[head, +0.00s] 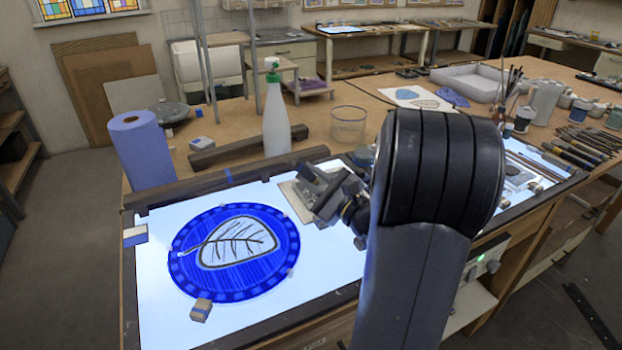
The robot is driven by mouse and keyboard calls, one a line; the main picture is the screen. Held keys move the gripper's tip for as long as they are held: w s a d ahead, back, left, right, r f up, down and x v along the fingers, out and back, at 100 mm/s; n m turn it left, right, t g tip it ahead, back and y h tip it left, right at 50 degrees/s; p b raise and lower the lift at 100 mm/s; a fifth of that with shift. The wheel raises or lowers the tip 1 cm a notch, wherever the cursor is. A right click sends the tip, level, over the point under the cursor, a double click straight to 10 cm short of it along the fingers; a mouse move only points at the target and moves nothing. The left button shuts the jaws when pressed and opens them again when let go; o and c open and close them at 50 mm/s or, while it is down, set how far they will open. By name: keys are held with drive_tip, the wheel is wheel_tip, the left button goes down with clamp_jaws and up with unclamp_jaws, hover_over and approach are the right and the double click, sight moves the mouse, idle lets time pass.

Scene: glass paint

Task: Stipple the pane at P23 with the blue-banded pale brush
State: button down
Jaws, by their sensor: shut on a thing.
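The pane (205,282) is a round blue piece of glass on the lit light table at left. It has a darker dashed border and a pale leaf with dark veins. No P23 mark is readable. My gripper (322,192) is right of the pane and apart from it, over the small pale plate on the light table. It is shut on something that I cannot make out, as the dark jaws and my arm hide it. The blue-banded pale brush cannot be picked out in this view.
Small blocks sit around the pane, one (201,310) at its front edge. A blue paper roll (142,150), a spray bottle (276,115) and a glass jar (348,124) stand behind the light table (160,330). Several brushes (575,150) and pots lie at right.

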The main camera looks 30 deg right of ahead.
drive_tip(key=shift+r, duration=0.3)
drive_tip(key=shift+s+d+b, duration=0.15)
drive_tip(key=shift+d+b, duration=0.1)
drive_tip(key=shift+d, duration=1.45)
drive_tip(key=shift+s+d+b, duration=0.15)
drive_tip(key=shift+d+b, duration=0.1)
drive_tip(key=shift+d, duration=1.45)
drive_tip(key=shift+f, duration=0.1)
drive_tip(key=shift+f+b, duration=0.7)
drive_tip(key=shift+b, duration=0.15)
drive_tip(key=shift+f+b, duration=0.35)
drive_tip(key=shift+b, duration=0.25)
drive_tip(key=shift+r, duration=0.15)
drive_tip(key=shift+r+p, duration=0.75)
drive_tip(key=shift+r, duration=0.3)
